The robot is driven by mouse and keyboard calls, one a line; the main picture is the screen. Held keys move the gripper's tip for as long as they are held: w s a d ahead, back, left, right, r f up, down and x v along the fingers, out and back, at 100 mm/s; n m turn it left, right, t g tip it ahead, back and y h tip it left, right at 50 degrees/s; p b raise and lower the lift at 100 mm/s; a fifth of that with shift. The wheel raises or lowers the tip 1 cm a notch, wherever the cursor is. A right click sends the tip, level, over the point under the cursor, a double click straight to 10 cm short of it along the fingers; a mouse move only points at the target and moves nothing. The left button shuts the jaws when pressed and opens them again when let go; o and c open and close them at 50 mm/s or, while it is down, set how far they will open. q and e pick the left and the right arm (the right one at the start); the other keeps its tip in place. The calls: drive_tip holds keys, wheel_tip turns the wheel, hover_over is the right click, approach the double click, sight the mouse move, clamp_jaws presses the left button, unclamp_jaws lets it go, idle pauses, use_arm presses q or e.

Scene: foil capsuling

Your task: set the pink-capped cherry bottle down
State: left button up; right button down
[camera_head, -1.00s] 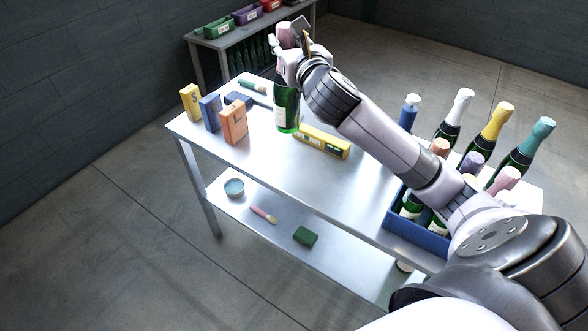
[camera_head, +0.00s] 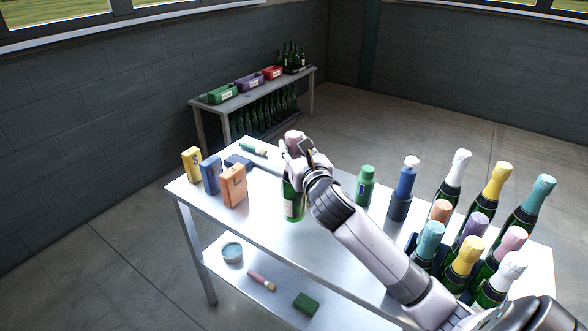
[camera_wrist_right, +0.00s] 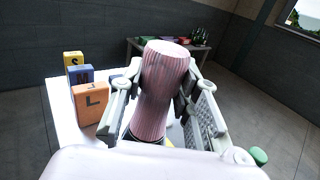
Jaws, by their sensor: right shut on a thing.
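The pink-capped bottle, a dark green bottle (camera_head: 292,207) with a pale label and a pink foil cap, stands upright over the metal table (camera_head: 262,232). My right gripper (camera_head: 296,148) is shut around its capped neck. In the right wrist view the pink ribbed cap (camera_wrist_right: 165,85) sits between the two fingers of the right gripper (camera_wrist_right: 163,100). The bottle's base is at the tabletop or just above it; I cannot tell whether it touches. My left gripper is not in view.
Yellow (camera_head: 192,165), blue (camera_head: 210,174) and orange (camera_head: 233,186) lettered boxes stand left of the bottle. A green bottle-shaped tool (camera_head: 365,187) and a blue-topped one (camera_head: 403,190) stand right. Several foil-capped bottles (camera_head: 470,235) crowd the right end. A brush (camera_head: 253,148) lies behind.

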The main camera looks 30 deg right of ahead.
drive_tip(key=shift+f+b, duration=0.3)
drive_tip(key=shift+f, duration=2.45)
drive_tip(key=c, duration=1.2)
unclamp_jaws()
drive_tip(key=shift+f, duration=0.15)
drive_tip(key=shift+s+a, duration=0.1)
drive_tip(key=shift+s, duration=0.25)
drive_tip(key=b+v, duration=0.1)
drive_tip(key=v, duration=1)
drive_tip(key=shift+s, duration=0.2)
